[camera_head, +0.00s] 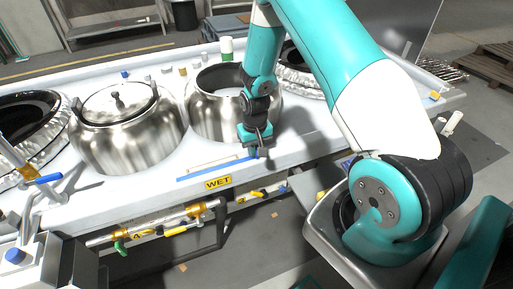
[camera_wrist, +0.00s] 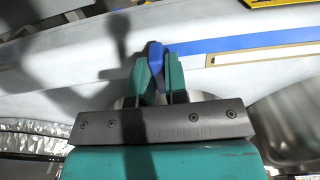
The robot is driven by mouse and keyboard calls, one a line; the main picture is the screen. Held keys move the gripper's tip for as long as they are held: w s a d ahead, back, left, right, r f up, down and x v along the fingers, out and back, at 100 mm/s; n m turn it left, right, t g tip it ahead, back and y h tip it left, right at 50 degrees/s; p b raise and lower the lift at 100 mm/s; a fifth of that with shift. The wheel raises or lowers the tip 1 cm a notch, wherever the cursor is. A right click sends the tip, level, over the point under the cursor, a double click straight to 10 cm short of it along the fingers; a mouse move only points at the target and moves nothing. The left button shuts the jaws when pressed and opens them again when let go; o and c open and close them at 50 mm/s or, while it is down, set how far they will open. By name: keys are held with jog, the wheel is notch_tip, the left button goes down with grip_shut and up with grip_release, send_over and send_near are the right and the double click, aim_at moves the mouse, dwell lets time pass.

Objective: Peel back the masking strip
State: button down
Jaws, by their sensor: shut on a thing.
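The masking strip (camera_head: 205,172) is a thin blue band along the front edge of the white bench top. It also shows in the wrist view (camera_wrist: 240,42), running right from my gripper. My gripper (camera_head: 260,152) is at the strip's right end in the head view. In the wrist view my gripper (camera_wrist: 156,62) has its two teal fingers close together, shut on a blue end piece of the strip. The rest of the strip appears to lie flat on the bench. The exact contact between the fingers and the strip is partly hidden by the fingers.
A lidded steel pot (camera_head: 125,140) and an open steel pot (camera_head: 207,118) stand on the bench behind the strip. A yellow WET label (camera_head: 218,183) is on the front edge. A pale framed bar (camera_wrist: 265,54) lies beside the strip. Pipes with valves (camera_head: 160,222) run below the edge.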

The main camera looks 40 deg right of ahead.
aim_at(212, 171)
jog(key=shift+w+a+f, duration=0.1)
jog(key=shift+w+a, duration=0.1)
jog(key=shift+a, duration=0.55)
jog(key=shift+w+a, duration=0.15)
jog(key=shift+a, duration=0.6)
jog(key=shift+w+a+f, duration=0.1)
jog(key=shift+w+a, duration=0.1)
jog(key=shift+a, duration=0.65)
jog(key=shift+w+a, duration=0.2)
jog(key=shift+a, duration=0.55)
jog(key=shift+w+a, duration=0.2)
jog(key=shift+a, duration=0.6)
jog(key=shift+w+a, duration=0.2)
jog(key=shift+a, duration=0.55)
jog(key=shift+w+a, duration=0.2)
jog(key=shift+a, duration=0.6)
jog(key=shift+w+a, duration=0.25)
jog(key=shift+a, duration=0.5)
jog(key=shift+w+a, duration=0.2)
jog(key=shift+a, duration=0.6)
